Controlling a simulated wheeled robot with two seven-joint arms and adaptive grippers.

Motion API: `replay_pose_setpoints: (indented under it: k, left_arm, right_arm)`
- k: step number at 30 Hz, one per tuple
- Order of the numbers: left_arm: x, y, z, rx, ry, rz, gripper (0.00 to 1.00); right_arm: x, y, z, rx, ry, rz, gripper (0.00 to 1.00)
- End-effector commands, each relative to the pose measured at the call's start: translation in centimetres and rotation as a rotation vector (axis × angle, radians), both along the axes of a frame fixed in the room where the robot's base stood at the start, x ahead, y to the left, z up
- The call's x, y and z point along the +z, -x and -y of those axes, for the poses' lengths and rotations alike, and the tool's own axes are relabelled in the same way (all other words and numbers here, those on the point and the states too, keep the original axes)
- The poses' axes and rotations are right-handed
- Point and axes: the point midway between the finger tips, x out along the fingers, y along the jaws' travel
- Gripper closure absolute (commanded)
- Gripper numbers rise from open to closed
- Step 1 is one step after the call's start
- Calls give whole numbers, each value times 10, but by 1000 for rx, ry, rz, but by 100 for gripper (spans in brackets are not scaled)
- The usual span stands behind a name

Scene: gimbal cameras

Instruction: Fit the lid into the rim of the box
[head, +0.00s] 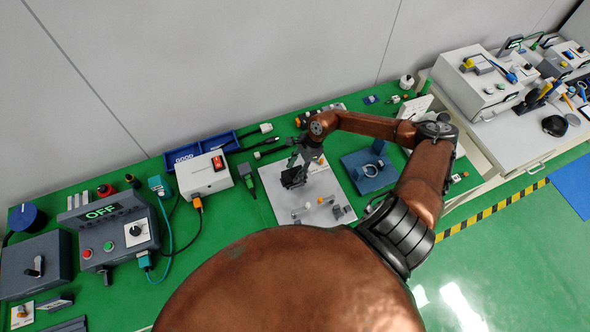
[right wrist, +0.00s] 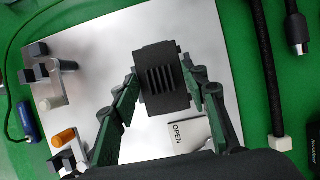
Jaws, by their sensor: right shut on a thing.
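My right gripper (head: 294,172) is over the pale metal plate on the green bench. In the right wrist view, its two green-and-black fingers (right wrist: 165,82) are shut on the sides of a small black slotted piece, which looks like the lid (right wrist: 163,62). The lid's slotted face is turned to the wrist camera. A white block marked OPEN (right wrist: 187,136) lies below the lid, partly hidden by the gripper. I cannot tell whether this is the box, or whether the lid touches anything. No box rim shows clearly. My left gripper is not in view.
The metal plate (right wrist: 105,38) carries grey blocks, pegs and an orange cylinder (right wrist: 64,138) at its left. Black cables (right wrist: 267,75) run along the right. In the head view, a white switch box (head: 205,174) stands left and a blue plate (head: 358,183) lies right.

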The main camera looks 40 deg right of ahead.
Motion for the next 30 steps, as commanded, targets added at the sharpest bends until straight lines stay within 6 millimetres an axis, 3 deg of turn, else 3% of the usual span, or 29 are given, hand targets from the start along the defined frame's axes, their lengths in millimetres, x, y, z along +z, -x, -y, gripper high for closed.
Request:
replay_pose_setpoints:
  k: [30]
  left_arm:
    - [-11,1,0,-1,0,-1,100]
  right_arm:
    - [-8,0,0,0,0,0,82]
